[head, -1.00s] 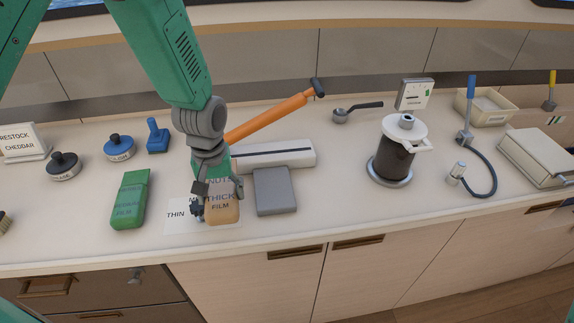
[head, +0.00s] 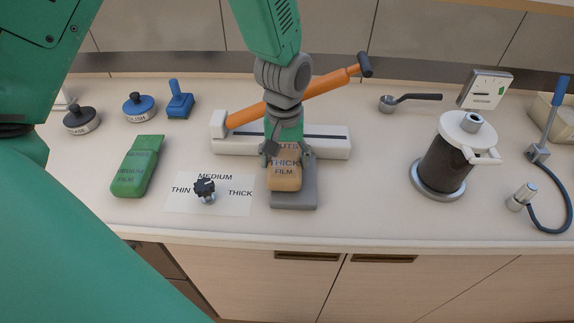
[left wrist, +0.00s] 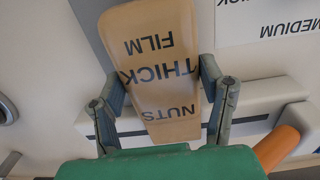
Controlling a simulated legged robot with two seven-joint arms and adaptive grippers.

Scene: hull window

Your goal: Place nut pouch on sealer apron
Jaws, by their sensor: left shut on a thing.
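The nut pouch (head: 285,174) is tan and reads NUTS THICK FILM. My left gripper (head: 287,156) is shut on its upper end. In the left wrist view the nut pouch (left wrist: 157,70) sits between the two fingers of the gripper (left wrist: 163,92). The sealer (head: 325,141) is a white bar with an orange lever (head: 318,88). Its apron (head: 304,194) is a grey plate in front of the bar. The pouch overlaps the apron's left part in the head view; whether it touches the apron I cannot tell. My right gripper is not in view.
A green pouch (head: 137,168) lies at left. A card (head: 232,205) marked THIN, MEDIUM, THICK with a black knob (head: 204,187) lies left of the apron. A dark canister with a white top (head: 447,160) stands at right. The counter between apron and canister is clear.

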